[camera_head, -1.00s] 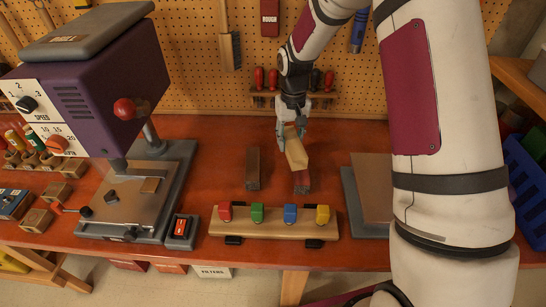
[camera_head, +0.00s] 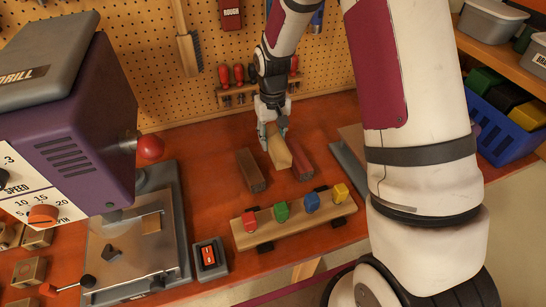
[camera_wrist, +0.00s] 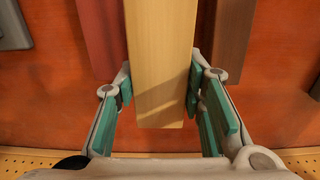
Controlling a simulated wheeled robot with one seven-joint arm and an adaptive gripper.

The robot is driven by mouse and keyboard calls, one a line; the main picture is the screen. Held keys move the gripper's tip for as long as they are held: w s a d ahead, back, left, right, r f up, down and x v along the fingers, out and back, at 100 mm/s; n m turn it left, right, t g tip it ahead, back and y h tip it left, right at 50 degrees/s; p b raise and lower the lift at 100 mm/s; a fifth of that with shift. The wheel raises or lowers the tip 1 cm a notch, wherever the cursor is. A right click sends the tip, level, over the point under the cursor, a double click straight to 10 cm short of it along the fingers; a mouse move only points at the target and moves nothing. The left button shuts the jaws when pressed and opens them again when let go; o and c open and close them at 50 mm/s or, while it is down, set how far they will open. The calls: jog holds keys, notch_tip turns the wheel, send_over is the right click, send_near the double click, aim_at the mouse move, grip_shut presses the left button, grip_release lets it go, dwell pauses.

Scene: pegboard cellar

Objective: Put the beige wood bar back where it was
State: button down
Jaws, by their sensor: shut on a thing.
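The beige wood bar (camera_head: 281,153) is in my gripper (camera_head: 271,132), whose green-padded fingers stand on either side of its back end. In the wrist view the beige bar (camera_wrist: 161,55) runs straight between the fingers (camera_wrist: 160,88). A dark brown bar (camera_head: 251,171) lies on the red-brown bench to its left in the head view, and a dark red bar (camera_head: 299,162) to its right. In the wrist view the red bar (camera_wrist: 102,38) is left and the brown bar (camera_wrist: 231,45) right. I cannot tell whether the beige bar's underside touches the bench.
A wooden rail with coloured blocks (camera_head: 293,225) stands in front of the bars. A purple drill press (camera_head: 75,140) and a red switch box (camera_head: 208,259) are left. A pegboard with a screwdriver rack (camera_head: 243,93) is behind. A grey-edged plate (camera_head: 345,160) is right, partly behind my arm.

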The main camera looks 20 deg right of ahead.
jog(key=shift+f+p, duration=0.45)
jog(key=shift+f, duration=2.95)
jog(key=c, duration=1.3)
grip_release()
jog(key=shift+f, duration=0.15)
